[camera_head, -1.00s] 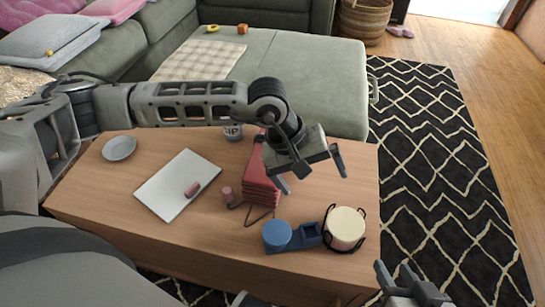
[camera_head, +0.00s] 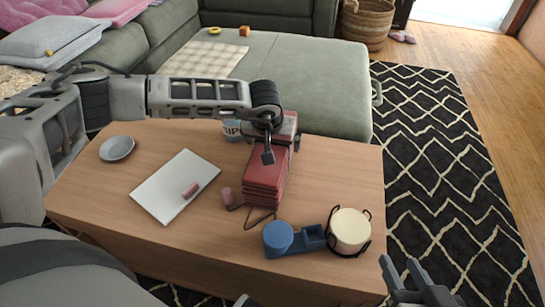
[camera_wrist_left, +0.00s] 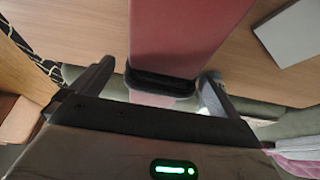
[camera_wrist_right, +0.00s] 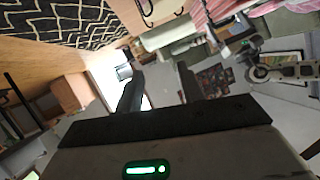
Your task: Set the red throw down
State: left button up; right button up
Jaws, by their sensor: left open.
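The red throw (camera_head: 264,183) looks like a tall folded stack on the wooden coffee table (camera_head: 100,195), right of the white board. My left gripper (camera_head: 282,148) is over its far end, pointing down and hiding part of it. In the left wrist view the throw (camera_wrist_left: 185,35) runs up from between the spread fingers of my left gripper (camera_wrist_left: 155,80), with a dark band at its near end. The fingers stand apart on either side of it. My right gripper (camera_head: 402,272) is open and empty off the table's front right corner; its fingers (camera_wrist_right: 160,88) also show apart in the right wrist view.
A white board (camera_head: 165,195) with a pink item, a grey dish (camera_head: 117,149) and a cup (camera_head: 232,129) are on the table. A blue holder (camera_head: 296,248) and a cream cylinder (camera_head: 350,231) stand near its front. The green sofa (camera_head: 300,80) lies behind.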

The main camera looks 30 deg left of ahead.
pick_arm(q)
jog(key=b+x, duration=0.2)
jog(key=x, duration=0.2)
jog(key=shift+s+a+f, duration=0.1)
jog(key=shift+a+f, duration=0.05)
jog(key=shift+f, duration=0.15)
jog(key=shift+w+f, duration=0.25)
jog(key=shift+f, duration=0.05)
pick_arm(e)
jog(key=shift+a+r+t+y, duration=0.2)
jog(key=shift+r+t, duration=0.05)
jog(key=shift+r, duration=0.15)
jog(key=shift+a+r+t+y, duration=0.15)
jog(key=shift+r+t+y, duration=0.1)
jog(key=shift+r, duration=0.1)
pick_arm(q)
jog(key=shift+r, duration=0.1)
jog(key=c, duration=1.2)
pick_arm(e)
jog(key=shift+s+f, duration=0.1)
